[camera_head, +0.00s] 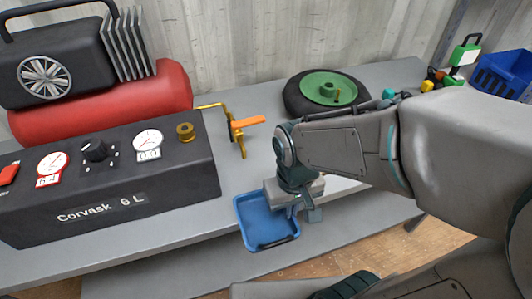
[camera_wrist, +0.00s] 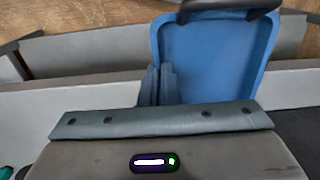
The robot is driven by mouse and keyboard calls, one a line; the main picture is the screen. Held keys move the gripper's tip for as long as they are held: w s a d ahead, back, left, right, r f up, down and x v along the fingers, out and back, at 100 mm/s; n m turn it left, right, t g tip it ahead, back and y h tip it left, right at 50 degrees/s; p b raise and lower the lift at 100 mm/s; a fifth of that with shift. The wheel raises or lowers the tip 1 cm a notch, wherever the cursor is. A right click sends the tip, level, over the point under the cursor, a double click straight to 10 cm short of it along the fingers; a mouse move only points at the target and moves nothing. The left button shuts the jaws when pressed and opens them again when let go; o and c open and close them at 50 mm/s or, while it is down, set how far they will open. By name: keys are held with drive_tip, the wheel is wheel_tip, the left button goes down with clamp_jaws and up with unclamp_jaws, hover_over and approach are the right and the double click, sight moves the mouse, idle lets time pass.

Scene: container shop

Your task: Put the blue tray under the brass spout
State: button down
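The blue tray (camera_head: 262,222) is in front of the bench and partly overlaps its front edge in the head view. My gripper (camera_head: 312,212) is at the tray's right side. In the wrist view its two fingers (camera_wrist: 160,85) are close together, one on each side of the wall of the tray (camera_wrist: 215,60), so it looks shut on that wall. The brass spout (camera_head: 242,148) comes off the right end of the black Corvask machine and points down, with an orange lever (camera_head: 248,121) at its top. The tray is nearer the front than the spout, not below it.
The black Corvask machine (camera_head: 110,205) fills the bench's left. A green-and-black wheel (camera_head: 325,88) lies at the back behind my arm. A blue bin (camera_head: 503,72) and small coloured items are far right. The bench top (camera_head: 232,177) below the spout is bare.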

drive_tip(key=w+p, duration=0.1)
drive_tip(key=p, duration=0.2)
drive_tip(key=shift+w+a+r, duration=0.2)
drive_tip(key=shift+w+r, duration=0.15)
drive_tip(key=w, duration=0.3)
drive_tip(key=w+a+p, duration=0.1)
drive_tip(key=w, duration=0.1)
drive_tip(key=w+a, duration=0.1)
drive_tip(key=w, duration=0.2)
drive_tip(key=shift+w+a+f, duration=0.25)
drive_tip(key=shift+w+f, duration=0.1)
drive_tip(key=w, duration=0.2)
drive_tip(key=w+a, duration=0.1)
drive_tip(key=shift+w+f+p, duration=0.1)
drive_tip(key=shift+f+p, duration=0.3)
drive_tip(key=shift+f, duration=0.35)
drive_tip(key=shift+f, duration=0.1)
drive_tip(key=shift+f, duration=0.15)
drive_tip(key=c, duration=1.7)
unclamp_jaws()
